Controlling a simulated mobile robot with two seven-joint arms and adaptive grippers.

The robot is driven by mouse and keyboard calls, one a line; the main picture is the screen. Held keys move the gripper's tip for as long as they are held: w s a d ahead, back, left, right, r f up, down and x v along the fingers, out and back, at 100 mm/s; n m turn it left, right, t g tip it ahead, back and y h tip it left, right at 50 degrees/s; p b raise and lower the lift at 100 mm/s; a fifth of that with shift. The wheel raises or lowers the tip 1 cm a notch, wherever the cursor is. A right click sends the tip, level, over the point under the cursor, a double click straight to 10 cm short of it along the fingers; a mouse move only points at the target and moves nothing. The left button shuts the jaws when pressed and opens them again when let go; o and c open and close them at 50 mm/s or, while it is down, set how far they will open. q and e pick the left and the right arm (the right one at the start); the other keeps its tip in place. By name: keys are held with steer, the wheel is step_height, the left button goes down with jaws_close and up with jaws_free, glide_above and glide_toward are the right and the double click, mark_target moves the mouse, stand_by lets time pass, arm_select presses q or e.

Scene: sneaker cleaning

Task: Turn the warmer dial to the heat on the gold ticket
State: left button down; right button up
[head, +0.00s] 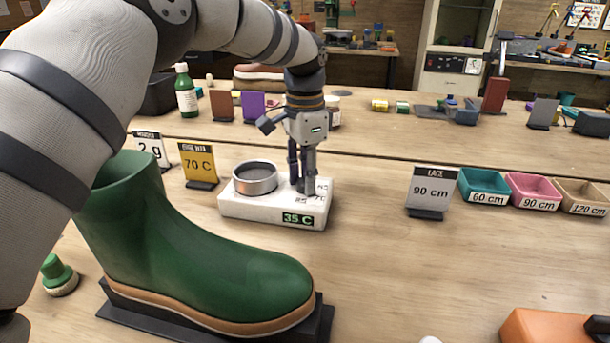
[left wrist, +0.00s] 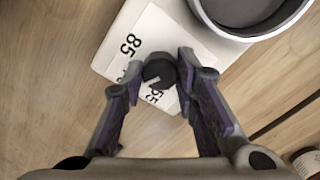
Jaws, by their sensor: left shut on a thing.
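The white warmer (head: 262,208) stands on the bench with a round metal pan (head: 255,178) on top. Its green display reads 35 C. The gold ticket (head: 198,164) stands left of the warmer and reads 70 C. My left gripper (head: 303,186) points down over the warmer's right part and is shut on the dark dial (left wrist: 160,70). In the left wrist view its fingers lie on both sides of the dial. The dial has a pale pointer mark; printed numbers around it include 85 and 55, others are covered. My right gripper is not in view.
A green boot (head: 190,250) on a dark stand fills the front left, under my left arm. A grey 90 cm ticket (head: 432,190) and several small trays, including a teal one (head: 483,187), stand to the right. Bench between warmer and grey ticket is clear.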

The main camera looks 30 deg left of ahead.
arm_select(q)
steer(key=shift+m, duration=0.5)
steer(key=c, duration=1.2)
jaws_free()
steer(key=shift+c, duration=0.2)
step_height(320, 180, up, 12)
steer(key=shift+f, duration=0.1)
